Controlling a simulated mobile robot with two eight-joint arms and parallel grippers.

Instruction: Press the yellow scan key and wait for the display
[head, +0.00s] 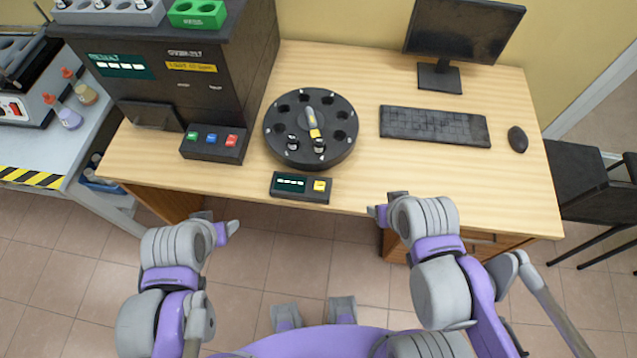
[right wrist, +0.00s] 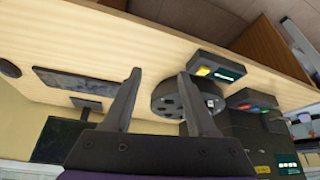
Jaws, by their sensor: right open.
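The yellow scan key (head: 319,186) is on a small black box (head: 302,197) near the table's front edge. The box's display (head: 290,183) is lit with a row of pale marks, too small to read. In the right wrist view the yellow key (right wrist: 203,71) and display (right wrist: 226,76) show beyond my fingers. My right gripper (head: 384,206) is open and empty, right of the box and apart from it. It also shows in the right wrist view (right wrist: 159,74). My left gripper (head: 218,224) is in front of the table, left of the box, with its fingers apart and empty.
A round black carousel (head: 283,152) holding a few small vials stands behind the box. A panel with green, blue and red buttons (head: 213,150) is to its left, before a dark analyser (head: 240,70). A keyboard (head: 433,126), mouse (head: 517,139) and monitor (head: 462,30) are at right.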

